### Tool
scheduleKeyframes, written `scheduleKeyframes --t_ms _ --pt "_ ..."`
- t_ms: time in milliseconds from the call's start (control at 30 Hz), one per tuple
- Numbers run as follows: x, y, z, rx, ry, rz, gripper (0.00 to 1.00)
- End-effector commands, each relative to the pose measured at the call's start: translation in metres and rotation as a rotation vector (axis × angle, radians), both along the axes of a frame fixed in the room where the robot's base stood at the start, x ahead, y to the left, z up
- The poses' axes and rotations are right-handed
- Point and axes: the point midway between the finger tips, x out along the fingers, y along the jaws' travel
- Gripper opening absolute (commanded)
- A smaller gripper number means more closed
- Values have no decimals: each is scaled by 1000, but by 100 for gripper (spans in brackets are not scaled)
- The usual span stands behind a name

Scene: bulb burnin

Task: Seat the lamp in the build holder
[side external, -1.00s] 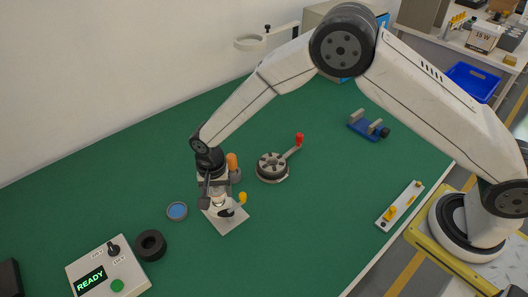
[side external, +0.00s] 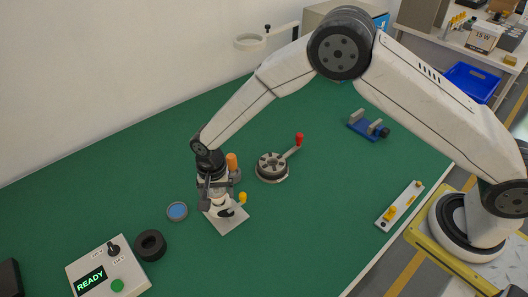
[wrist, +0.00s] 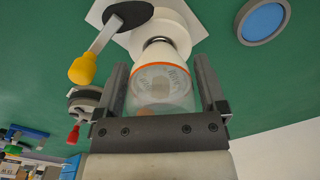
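My gripper (side external: 213,197) points down over the build holder, a white square plate (side external: 232,223) with a dark lever ending in a yellow knob (side external: 243,198). In the wrist view, the two dark fingers of my gripper (wrist: 162,78) stand on either side of the lamp (wrist: 160,85) and appear closed on it. The lamp has a clear printed end, an orange band and a white body. Its narrow grey end (wrist: 157,42) points at the white round socket of the build holder (wrist: 182,22). How deep it sits there is hard to tell.
An orange-topped post (side external: 232,162) stands close behind my gripper. A round dark fixture with a red-knobbed lever (side external: 272,166) is to the right. A blue disc (side external: 177,211), a black ring (side external: 150,245) and a READY control box (side external: 108,272) lie to the left.

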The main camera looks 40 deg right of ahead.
Motion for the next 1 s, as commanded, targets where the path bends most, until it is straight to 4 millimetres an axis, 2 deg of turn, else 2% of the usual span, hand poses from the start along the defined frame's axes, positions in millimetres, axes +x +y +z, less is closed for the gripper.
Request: scheduleKeyframes --t_ms 267,467,1000 --pt "0 0 0 0 0 0 100" --pt "0 0 8 0 -1 0 100" --pt "0 0 68 1 -2 0 100"
